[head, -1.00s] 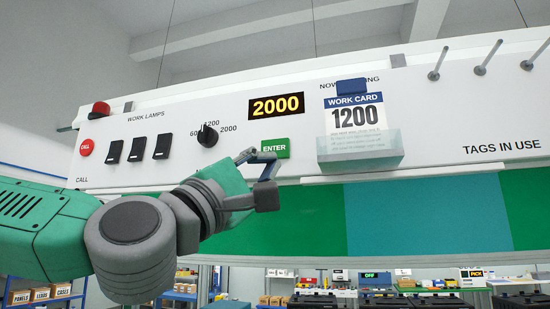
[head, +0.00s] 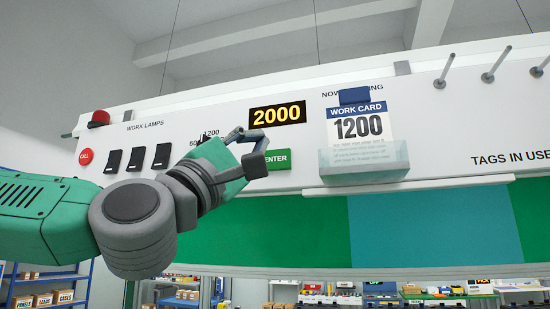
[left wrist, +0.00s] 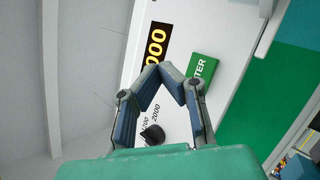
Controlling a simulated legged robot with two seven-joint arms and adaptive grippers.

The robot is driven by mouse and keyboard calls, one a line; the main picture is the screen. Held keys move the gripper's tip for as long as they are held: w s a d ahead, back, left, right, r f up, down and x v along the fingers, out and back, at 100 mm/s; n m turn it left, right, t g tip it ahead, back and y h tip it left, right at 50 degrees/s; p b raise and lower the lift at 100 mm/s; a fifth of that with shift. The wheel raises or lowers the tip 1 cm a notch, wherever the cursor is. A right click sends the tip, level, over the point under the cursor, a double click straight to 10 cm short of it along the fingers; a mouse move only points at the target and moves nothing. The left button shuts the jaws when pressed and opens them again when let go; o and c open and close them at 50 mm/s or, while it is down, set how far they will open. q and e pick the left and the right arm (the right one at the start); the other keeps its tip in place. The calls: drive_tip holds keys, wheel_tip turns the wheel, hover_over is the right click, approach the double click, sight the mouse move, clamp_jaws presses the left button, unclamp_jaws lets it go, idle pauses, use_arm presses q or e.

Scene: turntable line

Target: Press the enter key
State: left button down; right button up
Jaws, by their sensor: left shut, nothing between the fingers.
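The green ENTER key (head: 278,159) is on the white panel, below the display (head: 277,115) that reads 2000. My left gripper (head: 250,138) is shut and empty, with its fingertips up and left of the key, below the display. A finger hides the key's left end in the head view. In the left wrist view the fingertips (left wrist: 162,70) meet beside the ENTER key (left wrist: 203,67), between it and the display (left wrist: 156,45). I cannot tell whether they touch the panel. My right gripper is not in view.
The black selector knob (left wrist: 153,134) is mostly behind my gripper in the head view. A work card (head: 358,125) reading 1200 stands in a clear holder (head: 363,160) right of the key. Black lamp switches (head: 136,159) and a red CALL button (head: 86,157) are at left.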

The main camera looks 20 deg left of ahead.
sight(279, 150)
use_arm(q)
drive_tip(key=shift+w+d+p, duration=0.15)
drive_tip(key=shift+w+p, duration=0.25)
drive_tip(key=shift+w, duration=2.7)
drive_tip(key=shift+w, duration=0.1)
drive_tip(key=shift+w, duration=0.25)
drive_tip(key=shift+w+r, duration=0.1)
drive_tip(key=shift+w, duration=0.25)
drive_tip(key=shift+s+b, duration=0.1)
drive_tip(key=shift+b, duration=0.2)
drive_tip(key=shift+s+b, duration=0.4)
drive_tip(key=shift+s, duration=0.35)
drive_tip(key=shift+s, duration=0.1)
